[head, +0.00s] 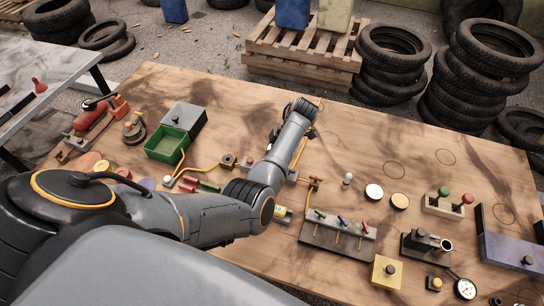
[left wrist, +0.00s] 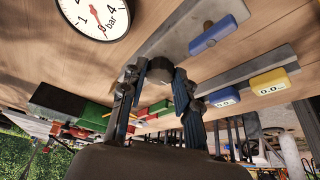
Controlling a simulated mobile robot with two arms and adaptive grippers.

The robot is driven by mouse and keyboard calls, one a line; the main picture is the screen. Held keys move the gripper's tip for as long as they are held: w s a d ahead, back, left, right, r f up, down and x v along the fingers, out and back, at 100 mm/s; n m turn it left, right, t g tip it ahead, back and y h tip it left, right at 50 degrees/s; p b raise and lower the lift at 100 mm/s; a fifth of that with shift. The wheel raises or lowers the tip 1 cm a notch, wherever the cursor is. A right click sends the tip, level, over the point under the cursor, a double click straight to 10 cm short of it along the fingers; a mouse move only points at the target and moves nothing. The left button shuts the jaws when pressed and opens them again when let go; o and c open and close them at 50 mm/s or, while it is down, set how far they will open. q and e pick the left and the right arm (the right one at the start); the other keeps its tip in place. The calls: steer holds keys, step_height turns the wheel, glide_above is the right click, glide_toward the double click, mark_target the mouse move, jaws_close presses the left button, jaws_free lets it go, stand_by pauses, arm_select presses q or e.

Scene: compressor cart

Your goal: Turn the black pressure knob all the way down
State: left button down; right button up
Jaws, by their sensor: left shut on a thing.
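The black pressure knob (left wrist: 160,70) shows in the left wrist view as a short dark cylinder at the end of a flat grey metal part. My left gripper (left wrist: 157,78) is shut on it, with one finger on each side. A white round gauge (left wrist: 92,14) marked "bar" with a red needle is at the upper left of that view, cut by the frame edge; I cannot read its value surely. My right gripper is not in view.
The wooden table (head: 345,235) carries a green tray (head: 167,144), a grey box (head: 185,118), a panel with several small levers (head: 338,236) and a yellow block (head: 387,272). A blue handle (left wrist: 218,36) is close to the right of the knob.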

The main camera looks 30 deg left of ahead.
arm_select(q)
steer(key=c, duration=1)
jaws_free()
steer(key=shift+s+a, duration=0.1)
steer(key=v, duration=1.2)
